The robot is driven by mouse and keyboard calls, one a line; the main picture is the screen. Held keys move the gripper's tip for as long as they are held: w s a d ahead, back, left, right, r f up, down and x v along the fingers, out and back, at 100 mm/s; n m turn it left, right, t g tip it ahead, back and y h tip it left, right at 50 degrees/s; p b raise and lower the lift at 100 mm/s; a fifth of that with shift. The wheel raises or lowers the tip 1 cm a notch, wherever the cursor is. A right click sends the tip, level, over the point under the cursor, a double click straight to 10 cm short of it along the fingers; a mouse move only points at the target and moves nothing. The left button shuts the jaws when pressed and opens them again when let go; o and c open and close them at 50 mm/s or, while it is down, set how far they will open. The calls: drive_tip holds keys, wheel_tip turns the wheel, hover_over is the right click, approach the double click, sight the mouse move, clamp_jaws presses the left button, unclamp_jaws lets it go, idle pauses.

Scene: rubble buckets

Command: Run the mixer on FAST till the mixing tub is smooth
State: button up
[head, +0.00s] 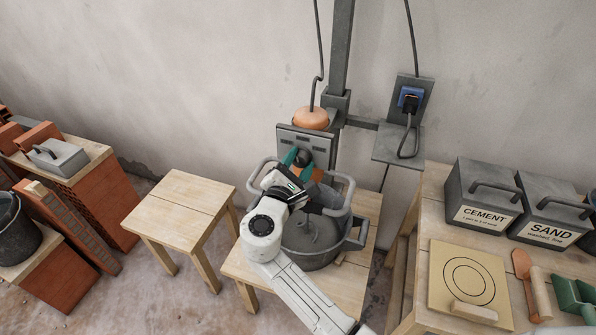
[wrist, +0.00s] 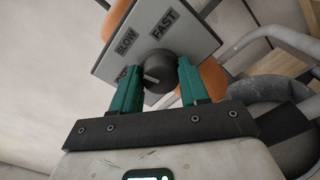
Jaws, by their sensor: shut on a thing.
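The mixer has an orange motor housing (head: 311,118) and a grey control panel (head: 290,133). In the wrist view the panel (wrist: 186,18) reads SLOW and FAST, with a third label partly hidden by a finger. My gripper (wrist: 160,80), with green fingers, is shut on the round black knob (wrist: 158,66). A light mark on the knob points to the lower left, toward the partly hidden label and away from FAST. The mixing tub (head: 352,243) stands below on a wooden stand. Its grey mix (head: 312,232) looks uneven, partly hidden by my arm.
A bare wooden stool (head: 180,205) stands left. On the right table are CEMENT (head: 483,193) and SAND (head: 552,215) boxes, a board (head: 446,262) and tools. Bricks and a bucket (head: 14,228) stand far left.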

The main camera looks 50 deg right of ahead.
drive_tip(key=m+b, duration=0.4)
drive_tip(key=shift+d+f+m, duration=0.1)
drive_tip(key=shift+f+m, duration=0.15)
drive_tip(key=shift+m, duration=0.05)
drive_tip(key=m+b, duration=0.3)
drive_tip(key=b, duration=0.1)
drive_tip(key=shift+f+m, duration=0.1)
drive_tip(key=shift+m, duration=0.3)
drive_tip(key=m+b, duration=0.5)
drive_tip(key=shift+s+b, duration=0.1)
drive_tip(key=shift+b, duration=0.25)
drive_tip(key=shift+m, duration=0.4)
drive_tip(key=o, duration=1)
drive_tip(key=shift+d, duration=0.15)
drive_tip(key=shift+o, duration=0.2)
drive_tip(key=v, duration=1.1)
